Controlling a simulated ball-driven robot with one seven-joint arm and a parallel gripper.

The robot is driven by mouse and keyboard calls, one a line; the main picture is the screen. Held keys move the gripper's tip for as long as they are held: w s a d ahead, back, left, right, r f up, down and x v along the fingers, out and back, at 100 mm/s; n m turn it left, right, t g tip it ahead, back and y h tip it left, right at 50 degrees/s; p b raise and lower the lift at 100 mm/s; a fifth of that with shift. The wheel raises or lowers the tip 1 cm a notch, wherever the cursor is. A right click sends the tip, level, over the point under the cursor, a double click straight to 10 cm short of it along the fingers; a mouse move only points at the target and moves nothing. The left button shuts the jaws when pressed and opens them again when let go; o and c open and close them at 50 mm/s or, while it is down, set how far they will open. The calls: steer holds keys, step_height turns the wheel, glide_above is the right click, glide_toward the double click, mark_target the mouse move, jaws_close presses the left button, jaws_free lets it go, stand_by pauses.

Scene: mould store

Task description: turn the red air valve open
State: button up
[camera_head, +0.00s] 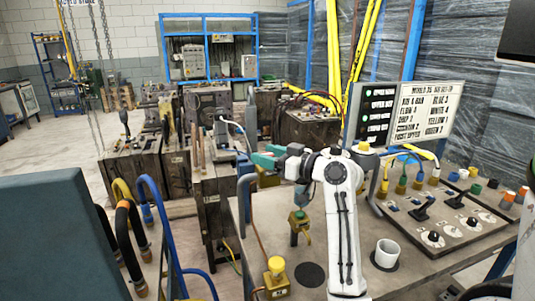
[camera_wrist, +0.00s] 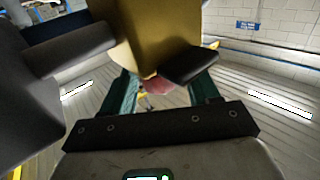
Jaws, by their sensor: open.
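My gripper (camera_head: 264,155) shows in the head view at the end of my white arm, its teal fingers pointing left, apart and with nothing clearly held. In the wrist view its two teal fingers (camera_wrist: 160,92) stand apart. A gold block (camera_wrist: 145,38) with dark cylindrical parts fills the top middle there, very close. A small reddish part (camera_wrist: 158,86), perhaps of the red air valve, shows below it, between the fingers in the picture. I cannot tell whether the fingers touch it. I cannot make out a red valve in the head view.
A bench (camera_head: 440,250) carries a control panel with levers and knobs, a white cup (camera_head: 387,254) and a yellow button box (camera_head: 277,280). A sign board (camera_head: 405,113) stands behind it. Blue and black hoses (camera_head: 130,240) stand at left. Dark machines (camera_head: 140,175) lie beyond.

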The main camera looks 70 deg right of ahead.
steer(key=shift+w, duration=0.2)
steer(key=c, duration=0.9)
steer(key=shift+d+f+y+b, duration=0.15)
steer(key=shift+y+b, duration=0.15)
steer(key=shift+b, duration=0.15)
steer(key=shift+n+y+b, duration=0.35)
steer(key=shift+n+y, duration=0.25)
steer(key=shift+y, duration=0.1)
steer(key=o, duration=0.9)
steer(key=shift+s, duration=0.1)
